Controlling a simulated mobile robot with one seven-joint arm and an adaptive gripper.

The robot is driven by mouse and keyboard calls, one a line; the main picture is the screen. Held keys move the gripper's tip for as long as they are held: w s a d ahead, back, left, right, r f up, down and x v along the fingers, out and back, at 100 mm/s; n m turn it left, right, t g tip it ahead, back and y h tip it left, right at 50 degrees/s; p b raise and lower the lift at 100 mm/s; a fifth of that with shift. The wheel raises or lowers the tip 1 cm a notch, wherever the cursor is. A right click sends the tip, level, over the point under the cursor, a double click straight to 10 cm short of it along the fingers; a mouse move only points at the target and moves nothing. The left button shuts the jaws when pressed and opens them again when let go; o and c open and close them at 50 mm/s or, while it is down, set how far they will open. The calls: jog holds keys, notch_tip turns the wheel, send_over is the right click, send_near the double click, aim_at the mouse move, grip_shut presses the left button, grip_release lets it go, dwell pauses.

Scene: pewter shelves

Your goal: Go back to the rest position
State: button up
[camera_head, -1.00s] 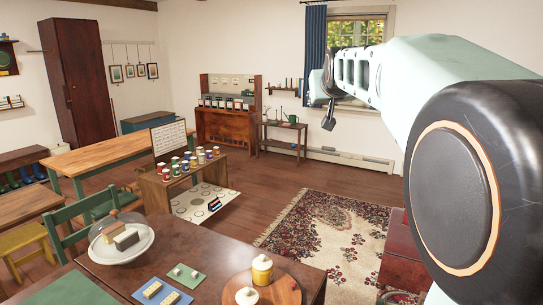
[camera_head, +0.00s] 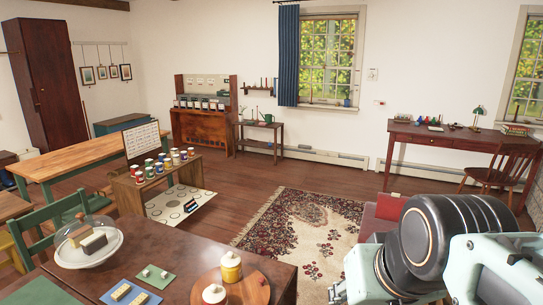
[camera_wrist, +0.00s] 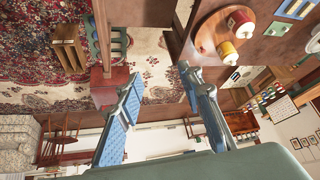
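My gripper (camera_wrist: 158,82) shows in the wrist view with its two blue-padded fingers spread well apart. Nothing is between them; past them I see the red-brown floor and the patterned rug. In the head view my arm is folded low at the right edge, with its dark joint and pale green links in sight. The gripper itself cannot be made out in the head view. The task names no other object.
A desk (camera_head: 450,139) and chair (camera_head: 505,170) stand at the right.

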jog(key=s+f, duration=0.2)
jog(key=s, duration=0.2)
notch_tip(320, 180, up, 12)
jog(key=p, duration=1.3)
jog(key=shift+w+d+r+g, duration=0.25)
jog(key=shift+w+d+g, duration=0.05)
jog(key=shift+w+g, duration=0.1)
